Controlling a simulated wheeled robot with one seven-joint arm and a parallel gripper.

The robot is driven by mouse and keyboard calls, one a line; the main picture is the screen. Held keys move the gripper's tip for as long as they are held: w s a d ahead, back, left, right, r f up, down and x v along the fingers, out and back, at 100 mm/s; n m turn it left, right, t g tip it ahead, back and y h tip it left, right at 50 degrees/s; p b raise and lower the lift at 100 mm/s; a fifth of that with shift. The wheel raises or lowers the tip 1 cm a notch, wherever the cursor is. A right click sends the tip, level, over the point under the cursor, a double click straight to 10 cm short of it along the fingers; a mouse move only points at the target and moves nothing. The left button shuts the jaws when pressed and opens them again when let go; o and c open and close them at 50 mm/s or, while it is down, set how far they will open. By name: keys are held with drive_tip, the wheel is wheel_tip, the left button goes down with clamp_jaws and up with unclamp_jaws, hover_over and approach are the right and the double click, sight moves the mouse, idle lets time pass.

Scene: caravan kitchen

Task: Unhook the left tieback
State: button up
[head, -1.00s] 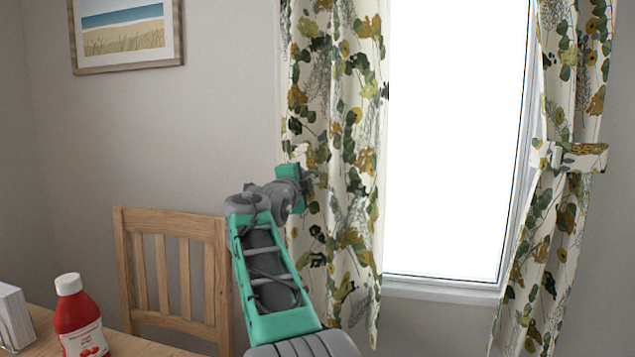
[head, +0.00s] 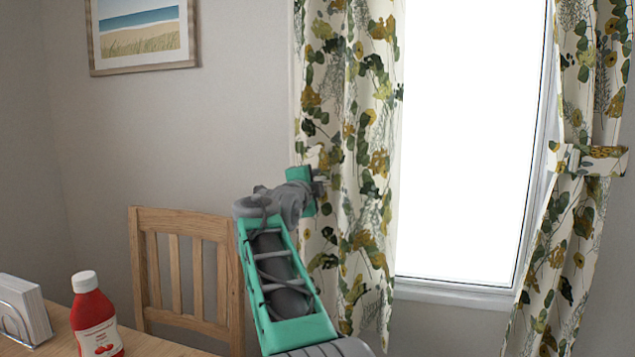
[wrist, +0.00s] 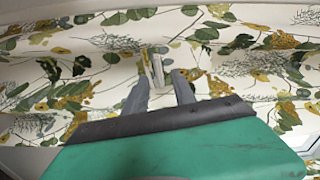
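The left curtain (head: 352,210), white with green and ochre leaves, hangs loose and nearly straight beside the window. No band shows around it. My gripper (head: 318,165) is at its left part, at mid height. In the wrist view my gripper's two grey fingers (wrist: 161,76) stand apart, pointing at the cloth. A small pale patterned strap piece (wrist: 154,68), seemingly part of the left tieback, lies at the fingertips, closer to the left finger. Whether it touches a finger is unclear. The rest of the strap and its hook cannot be made out.
The right curtain (head: 570,235) is gathered by a matching tieback (head: 590,160). A wooden chair (head: 185,235) stands left of my arm. A ketchup bottle (head: 95,315) and a napkin holder (head: 22,310) are on the table (head: 150,345). A picture (head: 142,30) hangs above.

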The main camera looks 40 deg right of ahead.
drive_tip(key=v, duration=0.6)
drive_tip(key=s+a+f+n+y+p, duration=0.1)
drive_tip(key=s+a+n+y+p, duration=0.1)
drive_tip(key=a+n+y+p, duration=0.55)
drive_tip(key=s+a+f+n+y+p, duration=0.1)
drive_tip(key=a+n+y+p, duration=0.2)
drive_tip(key=a+n+p, duration=0.8)
drive_tip(key=s+a+f+n+g+y+p, duration=0.2)
drive_tip(key=s+a+n+g+p, duration=0.1)
drive_tip(key=s+a+p, duration=0.4)
drive_tip(key=s+a+f+n+g+y+p, duration=0.2)
drive_tip(key=s+a+n+p, duration=0.4)
drive_tip(key=s+a, duration=0.5)
drive_tip(key=shift+s+f+g+y+p, duration=0.4)
drive_tip(key=shift+s+g+p, duration=0.25)
drive_tip(key=shift+p, duration=0.4)
